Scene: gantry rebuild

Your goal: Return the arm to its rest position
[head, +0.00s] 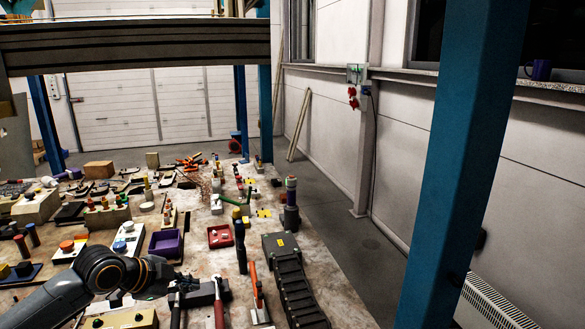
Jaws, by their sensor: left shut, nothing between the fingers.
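My left arm comes in from the bottom left of the head view. Its dark wrist with orange rings lies over the near part of the cluttered table (345,308). My left gripper (188,283) is at the end of it, small and dark, shut with nothing held. It is beside the red-handled tools (219,309) and a dark block; whether it touches them I cannot tell. My right gripper is not in view.
A purple bin (165,243), a red tray (220,236) and a control box (127,238) stand just beyond the wrist. A blue post (455,150) rises at right. Floor is free beyond the table's right edge.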

